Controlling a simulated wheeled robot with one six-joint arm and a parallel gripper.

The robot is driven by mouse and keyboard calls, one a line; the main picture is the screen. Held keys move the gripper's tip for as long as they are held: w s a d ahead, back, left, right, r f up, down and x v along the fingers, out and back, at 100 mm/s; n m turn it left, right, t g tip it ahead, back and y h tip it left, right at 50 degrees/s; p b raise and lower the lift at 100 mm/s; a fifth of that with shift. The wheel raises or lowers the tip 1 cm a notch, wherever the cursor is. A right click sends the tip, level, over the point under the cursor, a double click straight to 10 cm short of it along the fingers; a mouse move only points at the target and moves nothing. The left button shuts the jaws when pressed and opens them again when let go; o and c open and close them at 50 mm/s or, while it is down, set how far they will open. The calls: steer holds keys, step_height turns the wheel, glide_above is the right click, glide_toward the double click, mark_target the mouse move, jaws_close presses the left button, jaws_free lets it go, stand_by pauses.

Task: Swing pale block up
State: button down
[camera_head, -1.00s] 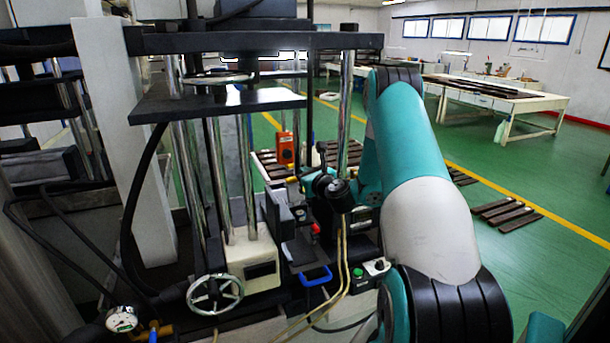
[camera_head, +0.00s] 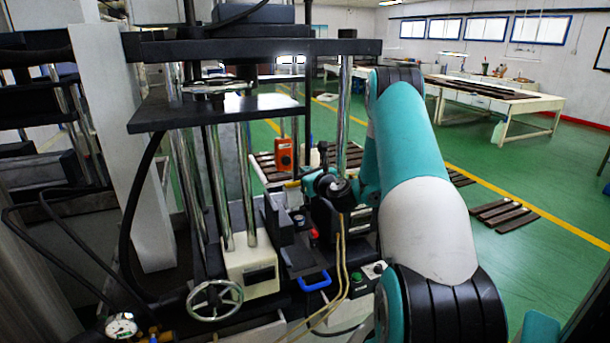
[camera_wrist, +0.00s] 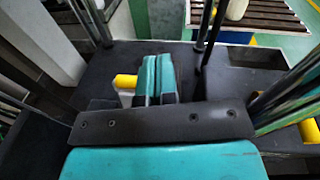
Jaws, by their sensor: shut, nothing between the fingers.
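A cream block (camera_head: 250,266) with a dark window stands at the foot of the press posts in the head view; it is the palest block I can make out there. My gripper shows in the wrist view (camera_wrist: 153,70): its two teal fingers lie together, shut and empty. A yellow cylinder (camera_wrist: 125,81) is just left of the fingers, with a small pale part (camera_wrist: 127,92) under it; I cannot tell whether the fingers touch them. In the head view the fingertips are too small and hidden behind my wrist to make out.
The handwheel (camera_head: 215,299), upright dark plate (camera_head: 279,218) and blue handle (camera_head: 314,281) crowd the press front. Chrome posts (camera_head: 247,180) and a dark overhead plate (camera_head: 215,112) bound the space. An orange box (camera_head: 284,154) is behind. Green floor (camera_head: 520,260) is open at right.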

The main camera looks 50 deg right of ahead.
step_height(320, 180, up, 8)
steer(key=s+p, duration=0.2)
steer(key=p, duration=0.2)
steer(key=shift+s+a+p, duration=0.2)
steer(key=shift+s+p, duration=0.1)
steer(key=shift+p, duration=0.1)
steer(key=shift+a, duration=0.1)
